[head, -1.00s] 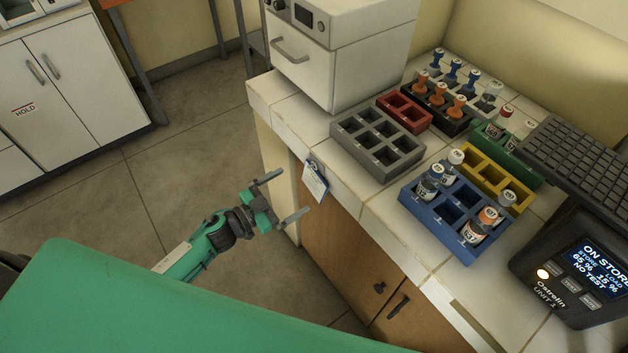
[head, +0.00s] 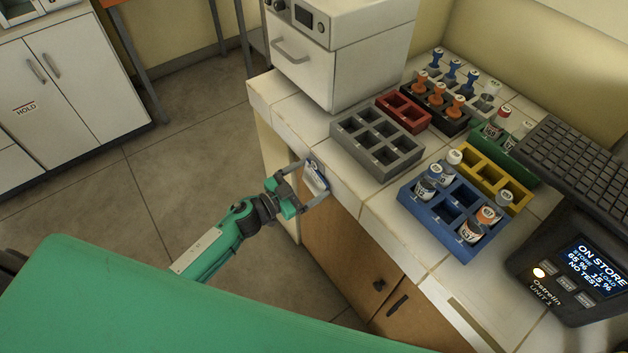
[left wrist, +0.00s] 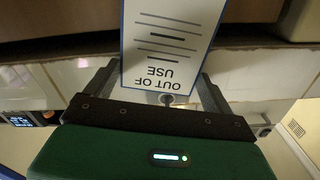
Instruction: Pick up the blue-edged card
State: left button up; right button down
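The blue-edged card (head: 315,178) hangs at the front edge of the tiled counter. In the left wrist view the white card (left wrist: 170,40) shows upside-down "OUT OF USE" print and a thin blue border, with a small round peg or hook at its printed end. My left gripper (head: 309,181) is at the card, with its fingers spread on either side of it. In the left wrist view the fingers (left wrist: 155,88) are apart and partly hidden by the card; I see no grip on it. My right gripper is not in view.
The counter (head: 350,205) holds a grey rack (head: 378,145), a blue rack (head: 443,222) with vials, a yellow rack (head: 497,178), a white incubator-like box (head: 345,50) and a dark display unit (head: 570,270). Wooden cupboard doors (head: 340,245) lie below the card. Open floor is left.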

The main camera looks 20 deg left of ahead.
pick_arm(q)
jog(key=shift+c, duration=0.9)
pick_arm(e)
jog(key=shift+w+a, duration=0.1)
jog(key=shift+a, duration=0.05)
pick_arm(q)
jog(key=shift+s+a+r, duration=0.1)
jog(key=shift+r, duration=0.15)
jog(key=b+v, duration=0.2)
jog(key=v, duration=1.5)
jog(key=shift+s+a, duration=0.25)
jog(key=shift+s, duration=0.05)
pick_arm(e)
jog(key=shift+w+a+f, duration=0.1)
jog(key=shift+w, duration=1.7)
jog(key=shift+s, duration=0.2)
